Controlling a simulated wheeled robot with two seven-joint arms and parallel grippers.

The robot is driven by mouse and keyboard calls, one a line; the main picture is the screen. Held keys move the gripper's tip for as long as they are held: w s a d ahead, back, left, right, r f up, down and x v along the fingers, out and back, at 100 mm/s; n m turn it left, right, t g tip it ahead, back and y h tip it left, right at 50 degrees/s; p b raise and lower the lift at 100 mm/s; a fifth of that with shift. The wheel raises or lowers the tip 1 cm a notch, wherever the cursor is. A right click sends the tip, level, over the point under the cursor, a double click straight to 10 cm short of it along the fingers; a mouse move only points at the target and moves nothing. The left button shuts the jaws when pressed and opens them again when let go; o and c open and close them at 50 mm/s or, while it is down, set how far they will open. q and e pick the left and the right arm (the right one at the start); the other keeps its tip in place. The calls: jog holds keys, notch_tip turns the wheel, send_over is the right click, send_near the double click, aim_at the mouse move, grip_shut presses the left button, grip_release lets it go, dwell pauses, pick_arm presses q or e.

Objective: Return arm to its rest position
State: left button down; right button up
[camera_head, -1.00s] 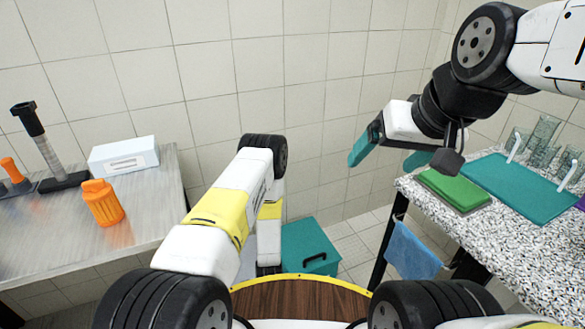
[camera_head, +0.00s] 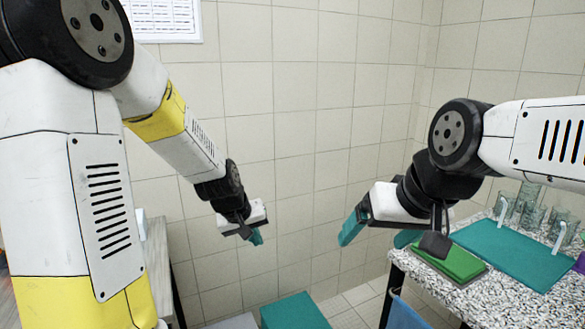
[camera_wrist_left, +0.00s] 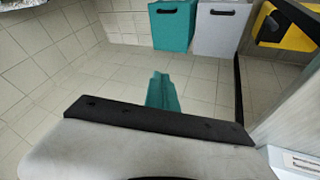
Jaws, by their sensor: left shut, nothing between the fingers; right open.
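My left gripper (camera_head: 256,237) hangs in the air left of centre in the head view, in front of the tiled wall. Its teal fingers are together and hold nothing. They also show in the left wrist view (camera_wrist_left: 162,92), closed above the tiled floor. My right gripper (camera_head: 375,236) is raised at the right in the head view. Its teal fingers are spread apart and empty, one of them partly hidden, close to the speckled counter's left edge. My left arm is raised and fills the left side of the head view.
The speckled counter (camera_head: 480,300) at the right holds a green pad (camera_head: 452,262), a teal mat (camera_head: 515,250) and several glasses (camera_head: 528,200). A teal bin (camera_head: 293,312) stands low at the centre, beside a grey bin (camera_wrist_left: 221,28). The metal table at the left is mostly hidden by my arm.

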pick_arm(q)
jog(key=s+a+r+m, duration=0.1)
jog(key=s+a+r, duration=0.1)
jog(key=s+r, duration=0.5)
jog(key=s+a+r+m+t, duration=0.1)
jog(key=s+a+r, duration=0.1)
jog(key=s+r, duration=0.6)
jog(key=s, duration=0.6)
jog(key=shift+a+m, duration=0.25)
jog(key=shift+m, duration=0.15)
jog(key=shift+r, duration=0.1)
